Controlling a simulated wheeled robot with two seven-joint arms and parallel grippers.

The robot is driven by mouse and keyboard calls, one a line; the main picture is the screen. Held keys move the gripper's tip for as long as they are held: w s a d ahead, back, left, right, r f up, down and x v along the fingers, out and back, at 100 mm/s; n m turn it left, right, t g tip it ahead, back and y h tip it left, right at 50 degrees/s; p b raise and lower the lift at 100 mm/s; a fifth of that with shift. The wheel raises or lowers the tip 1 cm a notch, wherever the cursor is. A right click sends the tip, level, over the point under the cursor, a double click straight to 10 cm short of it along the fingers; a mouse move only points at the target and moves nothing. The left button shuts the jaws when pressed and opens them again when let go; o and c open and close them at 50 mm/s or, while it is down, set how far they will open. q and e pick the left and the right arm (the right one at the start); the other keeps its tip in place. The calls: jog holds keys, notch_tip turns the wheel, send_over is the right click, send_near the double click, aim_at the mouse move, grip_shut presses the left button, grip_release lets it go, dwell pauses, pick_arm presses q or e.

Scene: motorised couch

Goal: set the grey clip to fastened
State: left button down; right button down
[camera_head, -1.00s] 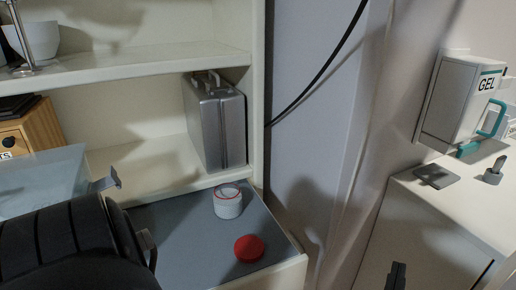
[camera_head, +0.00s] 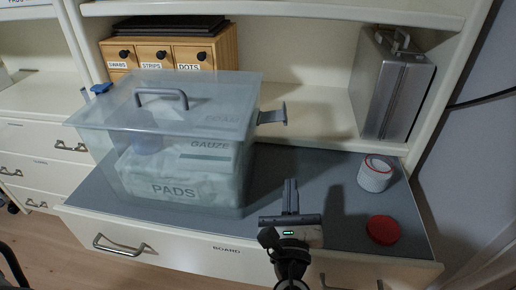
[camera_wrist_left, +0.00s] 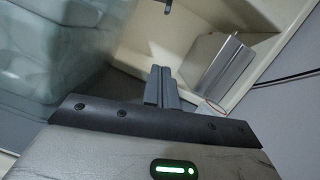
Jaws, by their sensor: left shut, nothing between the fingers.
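The grey clip (camera_head: 272,115) sticks out sideways from the right side of a clear lidded box (camera_head: 130,165), just under the lid (camera_head: 228,88). Its outer end stands away from the wall, with no part visibly hooked over the lid. My left gripper (camera_head: 290,184) is shut and empty, in front of the box's right side and nearer the camera than the clip. In the left wrist view its shut fingers (camera_wrist_left: 162,86) point at the shelf, with the box (camera_wrist_left: 45,60) at left. A small grey piece at the top edge there may be the clip. My right gripper is out of view.
A blue clip (camera_head: 101,88) is on the box's left side. Right of the box are a white roll with a red ring (camera_head: 375,174), a red disc (camera_head: 383,230) and a silver case (camera_head: 397,90). Wooden drawers (camera_head: 172,52) stand behind. The grey board between box and roll is mostly clear.

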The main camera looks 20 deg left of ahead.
aim_at(272, 117)
pick_arm(q)
jog(key=w+a+r+p, duration=0.3)
jog(key=w+r, duration=0.3)
jog(key=w, duration=0.2)
jog(key=shift+w+a, duration=0.2)
jog(key=shift+a, duration=0.65)
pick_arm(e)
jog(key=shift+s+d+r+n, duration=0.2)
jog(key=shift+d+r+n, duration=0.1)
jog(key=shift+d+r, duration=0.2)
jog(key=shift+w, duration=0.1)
pick_arm(q)
jog(key=shift+d+r+n, duration=0.1)
jog(key=shift+r+n, duration=0.2)
jog(key=shift+n, duration=0.4)
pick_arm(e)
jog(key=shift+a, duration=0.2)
